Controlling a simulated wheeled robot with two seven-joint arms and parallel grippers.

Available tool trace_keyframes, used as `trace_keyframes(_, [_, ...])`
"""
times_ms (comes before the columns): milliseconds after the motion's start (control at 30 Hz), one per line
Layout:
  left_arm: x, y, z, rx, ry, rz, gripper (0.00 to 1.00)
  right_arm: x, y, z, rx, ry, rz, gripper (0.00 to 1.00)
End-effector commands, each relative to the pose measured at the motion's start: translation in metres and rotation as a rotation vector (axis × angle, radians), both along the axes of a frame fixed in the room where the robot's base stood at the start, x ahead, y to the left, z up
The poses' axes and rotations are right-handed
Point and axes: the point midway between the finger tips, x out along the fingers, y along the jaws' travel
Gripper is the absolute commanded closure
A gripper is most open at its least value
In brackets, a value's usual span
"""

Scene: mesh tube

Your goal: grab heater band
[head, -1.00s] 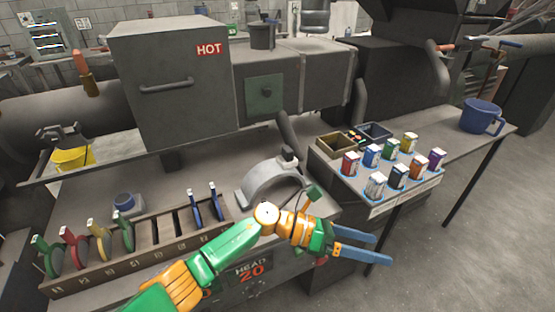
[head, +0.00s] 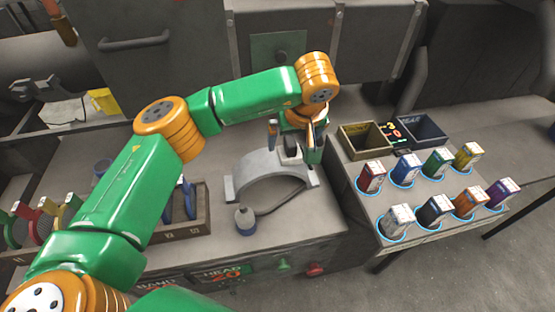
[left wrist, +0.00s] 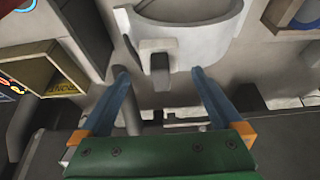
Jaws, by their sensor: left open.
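The heater band is a pale grey half-ring (head: 250,168) standing like an arch on the bench in the head view. A cable runs from the band's right side to a grey plug (head: 245,221) in front. My left gripper (head: 296,143) is over the block end. In the left wrist view its two blue fingers are spread, with the terminal block (left wrist: 160,70) between the tips and the curved band (left wrist: 195,45) behind. Contact cannot be told. My right gripper is not in view.
A slotted rack (head: 190,222) holds coloured pieces, partly hidden by my left arm. At right stand several small cartons in blue-ringed spots (head: 403,170), with two open bins (head: 366,141) behind. A large grey machine (head: 150,60) fills the back.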

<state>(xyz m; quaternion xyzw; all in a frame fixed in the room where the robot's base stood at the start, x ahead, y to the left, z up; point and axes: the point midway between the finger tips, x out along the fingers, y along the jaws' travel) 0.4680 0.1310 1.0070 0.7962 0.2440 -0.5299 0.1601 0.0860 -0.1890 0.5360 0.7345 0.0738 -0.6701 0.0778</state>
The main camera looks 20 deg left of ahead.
Motion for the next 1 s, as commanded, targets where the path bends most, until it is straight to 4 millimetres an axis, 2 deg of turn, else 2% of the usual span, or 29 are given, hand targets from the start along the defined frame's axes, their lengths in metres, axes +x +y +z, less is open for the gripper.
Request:
trace_keyframes(33, [0.003,0.003,-0.003,0.0,0.007,0.004,0.0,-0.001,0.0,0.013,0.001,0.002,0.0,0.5])
trace_keyframes(67, [0.004,0.005,-0.009,-0.001,0.008,0.002,0.0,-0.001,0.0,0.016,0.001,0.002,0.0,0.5])
trace_keyframes(200, [0.011,0.008,-0.029,-0.003,0.003,0.001,0.0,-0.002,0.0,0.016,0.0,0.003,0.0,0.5])
trace_keyframes(400, [0.012,0.008,-0.032,-0.003,0.002,0.001,0.0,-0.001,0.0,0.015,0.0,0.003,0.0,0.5])
trace_keyframes(467, [0.012,0.008,-0.032,-0.004,0.002,0.001,0.14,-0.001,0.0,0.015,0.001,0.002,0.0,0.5])
trace_keyframes(767, [0.012,0.008,-0.032,-0.005,0.002,0.002,0.94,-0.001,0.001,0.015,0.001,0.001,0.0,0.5])
trace_keyframes(800, [0.012,0.008,-0.032,-0.005,0.002,0.002,1.0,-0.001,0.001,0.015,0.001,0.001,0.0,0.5])
trace_keyframes(1000, [0.012,0.008,-0.031,-0.004,-0.001,0.002,1.0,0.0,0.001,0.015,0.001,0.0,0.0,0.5])
